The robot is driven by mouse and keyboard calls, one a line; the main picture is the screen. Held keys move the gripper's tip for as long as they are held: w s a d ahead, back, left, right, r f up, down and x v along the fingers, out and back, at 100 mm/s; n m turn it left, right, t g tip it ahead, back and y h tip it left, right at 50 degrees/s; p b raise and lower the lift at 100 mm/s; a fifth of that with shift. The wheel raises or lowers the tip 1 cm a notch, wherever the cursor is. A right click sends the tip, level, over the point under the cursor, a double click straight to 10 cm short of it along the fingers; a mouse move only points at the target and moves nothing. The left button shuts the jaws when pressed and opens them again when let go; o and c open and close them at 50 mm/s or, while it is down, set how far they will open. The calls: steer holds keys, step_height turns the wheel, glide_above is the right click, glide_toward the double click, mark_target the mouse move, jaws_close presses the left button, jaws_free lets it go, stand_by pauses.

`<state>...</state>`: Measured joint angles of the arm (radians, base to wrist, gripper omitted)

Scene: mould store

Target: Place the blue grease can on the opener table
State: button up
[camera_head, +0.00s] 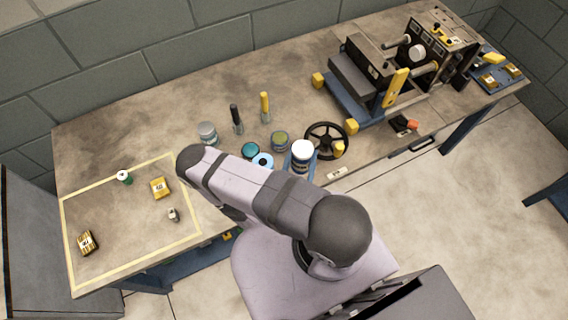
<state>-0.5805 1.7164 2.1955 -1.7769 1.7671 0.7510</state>
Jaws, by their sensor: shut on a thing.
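A teal-topped round can (250,149) stands at mid-bench, partly hidden by my arm. A light-blue round top with a dark centre (262,161) shows right beside it, also partly covered by my arm. I cannot tell for sure which is the blue grease can. A machine with a dark grey flat bed (362,82) on a blue base stands at the right of the bench; it may be the opener, but no label tells. My arm crosses the front edge of the bench, and my gripper is hidden behind it.
A white-lidded can (302,149) sits on a blue piece beside a black handwheel (326,139). A grey can (207,132), a yellow-olive can (280,140) and two upright handles are nearby. A yellow-outlined area (110,240) at left holds several small items. The bench's back left is clear.

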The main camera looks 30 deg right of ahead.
mark_target(301, 167)
steer(key=shift+f+b, duration=2.5)
steer(key=shift+f, duration=0.5)
steer(key=shift+f+b, duration=1.65)
steer(key=shift+f, duration=0.2)
steer(key=shift+f, duration=0.15)
steer(key=o, duration=1.3)
